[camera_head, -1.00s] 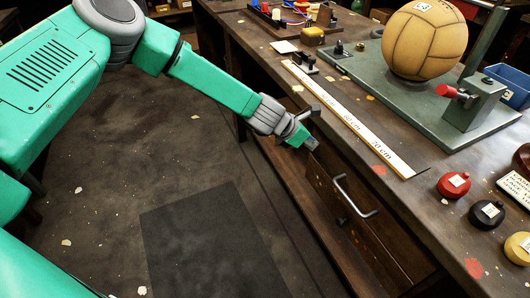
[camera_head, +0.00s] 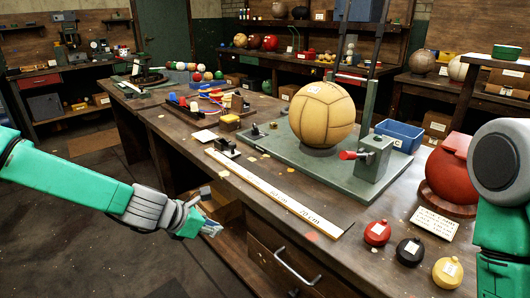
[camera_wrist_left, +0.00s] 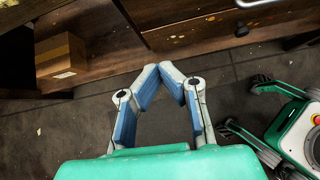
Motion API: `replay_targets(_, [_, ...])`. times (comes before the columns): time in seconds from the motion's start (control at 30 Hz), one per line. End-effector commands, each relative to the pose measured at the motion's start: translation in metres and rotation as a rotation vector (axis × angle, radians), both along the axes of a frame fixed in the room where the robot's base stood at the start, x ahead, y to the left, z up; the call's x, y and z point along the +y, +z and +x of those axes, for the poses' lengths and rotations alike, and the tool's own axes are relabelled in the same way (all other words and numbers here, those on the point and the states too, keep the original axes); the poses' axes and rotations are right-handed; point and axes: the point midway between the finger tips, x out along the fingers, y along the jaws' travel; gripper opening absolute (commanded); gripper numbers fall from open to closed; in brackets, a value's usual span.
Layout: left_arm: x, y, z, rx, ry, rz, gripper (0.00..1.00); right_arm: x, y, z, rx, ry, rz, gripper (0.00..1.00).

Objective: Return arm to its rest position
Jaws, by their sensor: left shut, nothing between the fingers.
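My left gripper (camera_head: 208,227) is held low beside the front edge of the workbench (camera_head: 150,118), left of the drawer handle in the head view. It is shut and empty; in the left wrist view its two blue-padded fingers (camera_wrist_left: 159,68) meet at the tips. The left arm (camera_head: 75,192) comes in from the left, stretched out and sloping down to the right. A part of my right arm (camera_head: 500,220) shows at the right edge of the head view; its gripper is out of the picture.
The drawer handle (camera_head: 295,268) sticks out of the bench front. A tan leather ball (camera_head: 322,112) sits on a green metal base (camera_head: 268,150). Open floor is at the left.

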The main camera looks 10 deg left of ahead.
Motion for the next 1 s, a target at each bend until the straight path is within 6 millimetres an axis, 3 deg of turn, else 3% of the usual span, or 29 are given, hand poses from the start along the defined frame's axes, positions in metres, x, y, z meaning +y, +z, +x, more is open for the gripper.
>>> replay_targets(0.17, [-0.017, -0.062, -0.069, -0.022, -0.318, 0.258, 0.00, 0.000, 0.000, 0.000, 0.000, 0.001, 0.000, 0.32])
replay_targets(0.27, [-0.016, -0.106, -0.133, -0.058, -0.640, 0.472, 0.00, 0.000, 0.000, 0.000, 0.000, 0.001, 0.000, 0.32])
replay_targets(0.4, [0.007, -0.149, -0.226, -0.132, -1.177, 0.741, 0.00, 0.000, 0.000, 0.000, 0.000, 0.001, 0.000, 0.32])
replay_targets(0.5, [0.036, -0.162, -0.285, -0.201, -1.575, 0.873, 0.00, 0.000, 0.000, 0.000, 0.000, 0.000, 0.000, 0.32])
replay_targets(0.6, [0.063, -0.162, -0.327, -0.272, -1.915, 0.941, 0.00, 0.000, 0.000, 0.000, 0.000, 0.000, 0.000, 0.32])
replay_targets(0.7, [0.082, -0.158, -0.351, -0.329, -2.144, 0.966, 0.00, 0.000, 0.000, 0.000, 0.000, 0.000, 0.000, 0.32])
replay_targets(0.8, [0.092, -0.155, -0.361, -0.361, -2.251, 0.972, 0.00, 0.000, 0.000, 0.000, 0.000, 0.000, 0.000, 0.32])
replay_targets(1.0, [0.092, -0.155, -0.362, -0.364, -2.260, 0.971, 0.00, 0.000, 0.000, 0.000, 0.000, 0.000, 0.000, 0.32])
